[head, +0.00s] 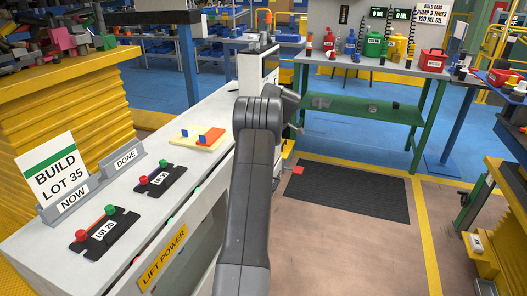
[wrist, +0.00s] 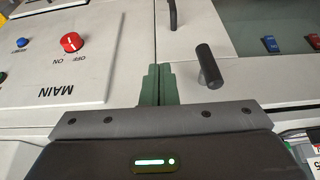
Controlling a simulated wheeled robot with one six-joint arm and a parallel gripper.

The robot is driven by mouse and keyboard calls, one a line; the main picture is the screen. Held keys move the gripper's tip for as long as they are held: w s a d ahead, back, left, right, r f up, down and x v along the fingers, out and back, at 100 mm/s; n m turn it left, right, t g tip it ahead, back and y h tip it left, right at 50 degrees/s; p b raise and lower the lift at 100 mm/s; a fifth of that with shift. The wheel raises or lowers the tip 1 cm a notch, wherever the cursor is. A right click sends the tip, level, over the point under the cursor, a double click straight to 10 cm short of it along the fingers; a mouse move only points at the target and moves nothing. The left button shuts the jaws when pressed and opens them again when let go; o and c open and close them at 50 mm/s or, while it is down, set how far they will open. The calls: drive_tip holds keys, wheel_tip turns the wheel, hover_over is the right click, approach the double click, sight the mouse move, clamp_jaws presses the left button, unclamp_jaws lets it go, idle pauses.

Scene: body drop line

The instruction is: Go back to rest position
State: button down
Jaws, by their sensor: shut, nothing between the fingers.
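My gripper (wrist: 158,88) shows in the wrist view with its two green fingers together and nothing between them. The fingertips are over or near a seam between pale grey panels; I cannot tell if they touch. A red rotary knob (wrist: 71,42) marked ON and OFF is on the left panel, above an upside-down MAIN label (wrist: 68,99). A black handle (wrist: 208,64) stands out just right of the fingers. In the head view my grey arm reaches forward past the white counter (head: 215,112), and my fingers are hidden.
The counter holds LOT 25 (head: 103,236) and LOT 35 (head: 160,181) button plates, a BUILD LOT 35 sign (head: 55,174) and an orange-yellow block (head: 197,140). A green bench (head: 375,63) stands behind.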

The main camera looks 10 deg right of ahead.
drive_tip(key=shift+r, duration=0.25)
